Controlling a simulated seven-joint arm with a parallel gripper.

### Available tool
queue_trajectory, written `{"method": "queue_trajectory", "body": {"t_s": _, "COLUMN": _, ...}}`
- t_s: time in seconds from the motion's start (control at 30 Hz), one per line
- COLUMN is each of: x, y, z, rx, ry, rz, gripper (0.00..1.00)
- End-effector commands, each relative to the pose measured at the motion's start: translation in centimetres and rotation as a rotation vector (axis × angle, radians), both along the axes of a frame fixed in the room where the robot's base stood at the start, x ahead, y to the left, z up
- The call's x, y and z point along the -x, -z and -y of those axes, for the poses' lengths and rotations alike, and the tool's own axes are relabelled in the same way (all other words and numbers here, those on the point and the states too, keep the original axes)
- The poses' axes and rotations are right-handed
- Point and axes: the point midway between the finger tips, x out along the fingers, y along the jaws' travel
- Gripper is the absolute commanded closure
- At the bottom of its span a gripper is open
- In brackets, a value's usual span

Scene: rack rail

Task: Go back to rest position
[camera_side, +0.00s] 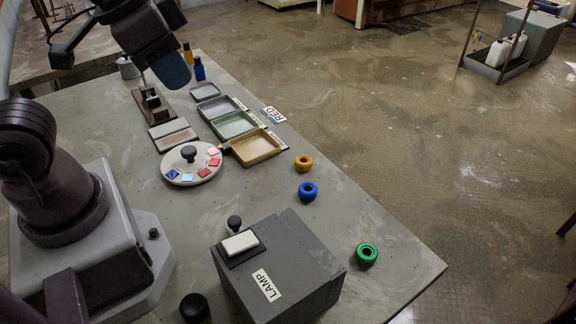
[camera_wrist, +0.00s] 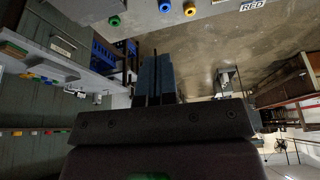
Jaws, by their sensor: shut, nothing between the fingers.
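My gripper (camera_wrist: 155,72) shows in the wrist view as two blue-grey fingers, closed together with nothing between them. It is clear of the table and its objects, with floor and a wall of cabinets behind it. In the side view my arm reaches up over the back of the table.
The grey table (camera_side: 365,225) holds a LAMP box (camera_side: 275,265), a round dial (camera_side: 192,176), trays (camera_side: 256,147) and bottles (camera_side: 199,68). Yellow (camera_side: 304,163), blue (camera_side: 308,191) and green (camera_side: 366,254) rings lie along the right side. Floor beyond is open.

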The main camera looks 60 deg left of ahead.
Motion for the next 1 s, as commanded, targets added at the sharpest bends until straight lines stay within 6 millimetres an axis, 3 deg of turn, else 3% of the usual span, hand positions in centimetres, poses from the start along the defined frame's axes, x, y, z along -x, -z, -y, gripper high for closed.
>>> {"method": "queue_trajectory", "body": {"t_s": 0.1, "x": 0.6, "y": -1.7, "z": -1.8, "rx": 0.013, "ry": -0.085, "rz": 0.091, "gripper": 1.0}}
{"method": "queue_trajectory", "body": {"t_s": 0.23, "x": 0.8, "y": -2.5, "z": -2.7, "rx": 0.015, "ry": -0.126, "rz": 0.134, "gripper": 1.0}}
{"method": "queue_trajectory", "body": {"t_s": 1.0, "x": 0.7, "y": -2.5, "z": -2.7, "rx": 0.012, "ry": -0.126, "rz": 0.131, "gripper": 1.0}}
